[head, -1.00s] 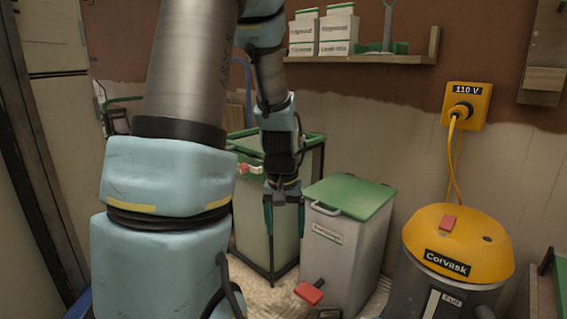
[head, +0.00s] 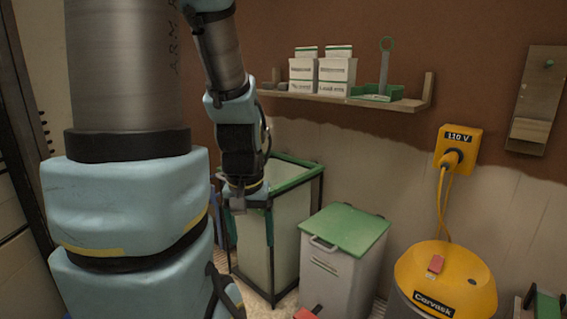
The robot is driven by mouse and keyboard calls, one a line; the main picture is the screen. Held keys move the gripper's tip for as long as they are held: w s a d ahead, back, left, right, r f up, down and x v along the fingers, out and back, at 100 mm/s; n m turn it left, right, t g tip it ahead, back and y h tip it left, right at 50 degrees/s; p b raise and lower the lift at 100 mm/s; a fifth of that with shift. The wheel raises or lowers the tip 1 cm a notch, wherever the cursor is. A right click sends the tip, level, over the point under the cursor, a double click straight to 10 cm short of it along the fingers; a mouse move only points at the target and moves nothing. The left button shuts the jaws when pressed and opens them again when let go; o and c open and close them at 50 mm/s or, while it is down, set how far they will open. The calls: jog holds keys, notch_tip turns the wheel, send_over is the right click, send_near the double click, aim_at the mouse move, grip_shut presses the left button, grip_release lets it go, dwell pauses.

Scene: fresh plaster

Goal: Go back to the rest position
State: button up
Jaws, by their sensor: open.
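My gripper (head: 250,228) hangs at the end of my blue and grey arm, left of the middle in the head view. Its fingers point down and look apart, with nothing visible between them. It is in front of a tall pale bin with a green rim (head: 283,168) in a dark frame. The fingertips are hard to make out against this bin.
A grey bin with a green lid (head: 345,231) stands right of the framed bin. Farther right is a yellow-topped vacuum (head: 446,278), below a yellow wall socket (head: 456,148). A wall shelf (head: 345,99) holds white boxes (head: 322,73) and a green tray (head: 376,93).

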notch_tip(320, 180, up, 17)
jog(key=p, duration=1.4)
jog(key=shift+r+p, duration=0.15)
jog(key=shift+p, duration=0.25)
jog(key=shift+d, duration=0.15)
